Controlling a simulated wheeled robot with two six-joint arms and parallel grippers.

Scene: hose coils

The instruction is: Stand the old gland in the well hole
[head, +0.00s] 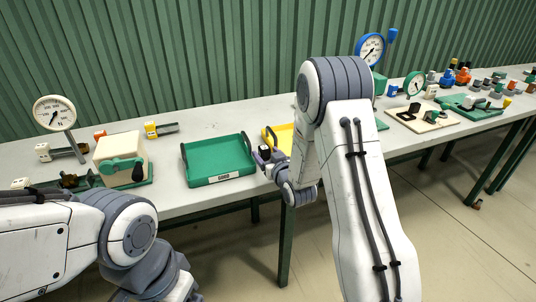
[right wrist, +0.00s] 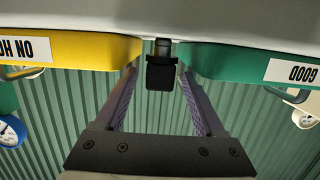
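A small dark part with a black square block (right wrist: 161,74) and a narrower stub shows in the right wrist view, between the two trays; I cannot tell for sure if it is the old gland. My right gripper (right wrist: 160,85) has its purple-padded fingers apart on either side of it, with narrow gaps showing. In the head view my right gripper (head: 264,158) is at the bench's front edge, with a black block between its fingers. My left gripper is out of view; only the arm shows. I cannot make out the well hole.
A green tray (head: 213,178) labelled GOOD and a yellow tray (right wrist: 70,48) flank the gripper. A cream box (head: 119,152) and a dial gauge (head: 55,114) stand left. A cream board (head: 436,128) and several small fittings lie right. Bare bench (head: 190,118) lies behind the green tray.

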